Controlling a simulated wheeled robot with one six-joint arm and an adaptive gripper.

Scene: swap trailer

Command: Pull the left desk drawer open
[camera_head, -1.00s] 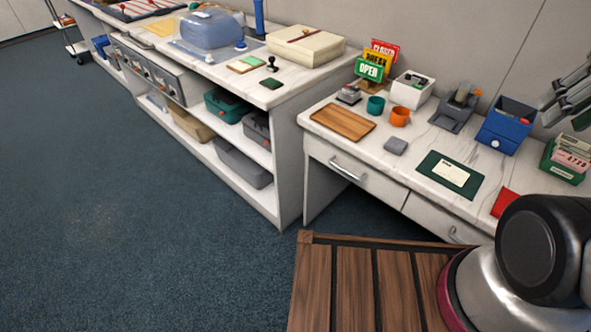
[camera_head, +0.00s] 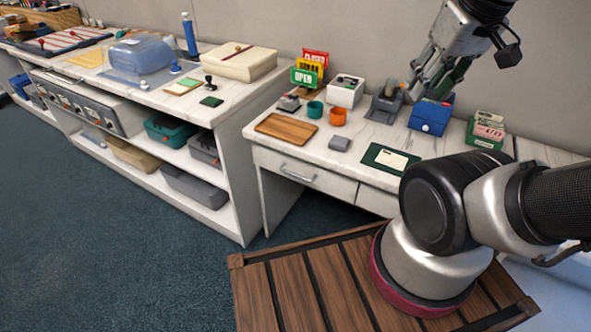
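The left desk drawer (camera_head: 328,183) is the white front under the left part of the desk top. It looks shut, flush with the desk, with a silver bar handle (camera_head: 297,175) across it. My gripper (camera_head: 428,82) is at the upper right, raised above the back of the desk, well apart from the handle. I cannot make out a clear gap between the fingertips. The right drawer front (camera_head: 378,201) is mostly hidden behind my arm.
The desk top holds a wooden board (camera_head: 287,128), a grey block (camera_head: 339,143), a green mat (camera_head: 391,158), cups and a blue box (camera_head: 430,117). A white shelf unit (camera_head: 232,165) stands left of the desk. Blue floor lies open in front of the shelf unit.

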